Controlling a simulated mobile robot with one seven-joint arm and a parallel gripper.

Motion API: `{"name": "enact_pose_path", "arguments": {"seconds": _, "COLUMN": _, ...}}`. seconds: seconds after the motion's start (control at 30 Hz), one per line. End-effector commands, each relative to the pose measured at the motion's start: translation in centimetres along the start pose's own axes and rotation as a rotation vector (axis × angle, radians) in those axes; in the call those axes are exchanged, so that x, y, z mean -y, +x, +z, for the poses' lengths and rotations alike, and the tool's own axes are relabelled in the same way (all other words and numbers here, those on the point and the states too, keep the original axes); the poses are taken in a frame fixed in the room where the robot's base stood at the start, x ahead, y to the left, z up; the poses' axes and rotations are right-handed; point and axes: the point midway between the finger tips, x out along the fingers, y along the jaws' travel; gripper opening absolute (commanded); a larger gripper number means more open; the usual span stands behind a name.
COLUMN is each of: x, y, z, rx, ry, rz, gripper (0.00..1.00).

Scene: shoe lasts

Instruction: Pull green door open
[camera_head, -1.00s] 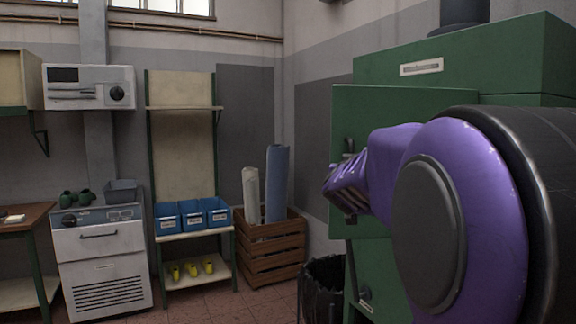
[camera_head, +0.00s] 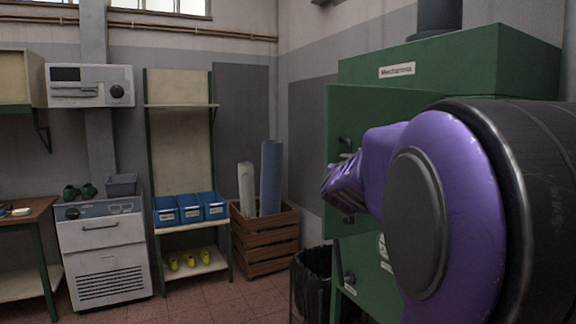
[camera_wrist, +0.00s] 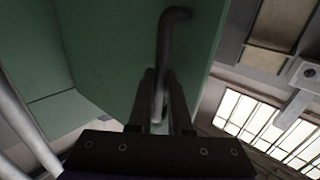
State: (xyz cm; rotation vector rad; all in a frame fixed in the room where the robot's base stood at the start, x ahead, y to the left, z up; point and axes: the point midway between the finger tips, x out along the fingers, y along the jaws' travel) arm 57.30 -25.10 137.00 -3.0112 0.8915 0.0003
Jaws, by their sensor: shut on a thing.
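The green door (camera_head: 350,110) is the upper front panel of the green cabinet (camera_head: 480,65) at the right of the head view. Its left edge juts out past the cabinet body. In the wrist view, the door (camera_wrist: 110,45) fills the upper left, with a dark bent handle (camera_wrist: 172,30) on it. My gripper (camera_wrist: 161,85) is shut on this handle, one finger on each side of the bar. In the head view, the gripper (camera_head: 342,190) is beside the door, below a dark fitting. My purple arm hides much of the door and cabinet front.
A black bin (camera_head: 313,275) stands close by the cabinet's lower left. A wooden crate (camera_head: 265,240) with rolls, a shelf with blue bins (camera_head: 190,208) and a white appliance (camera_head: 103,250) line the back wall. Red tiled floor shows clear in front of them.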

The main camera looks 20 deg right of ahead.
Motion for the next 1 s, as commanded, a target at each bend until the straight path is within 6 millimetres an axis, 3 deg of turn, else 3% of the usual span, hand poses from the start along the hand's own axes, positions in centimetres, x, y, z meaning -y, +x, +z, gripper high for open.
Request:
{"name": "enact_pose_path", "arguments": {"seconds": 0.47, "x": -0.57, "y": 0.08, "z": -0.32, "rx": -0.007, "ry": 0.003, "rz": 0.01, "gripper": 0.0}}
{"name": "enact_pose_path", "arguments": {"seconds": 0.5, "x": -0.58, "y": 0.08, "z": -0.32, "rx": -0.007, "ry": 0.003, "rz": 0.01, "gripper": 0.19}}
{"name": "enact_pose_path", "arguments": {"seconds": 0.67, "x": -0.47, "y": 0.07, "z": -0.25, "rx": -0.006, "ry": 0.002, "rz": 0.008, "gripper": 0.47}}
{"name": "enact_pose_path", "arguments": {"seconds": 1.0, "x": -0.21, "y": 0.05, "z": -0.09, "rx": -0.002, "ry": 0.001, "rz": 0.003, "gripper": 0.47}}
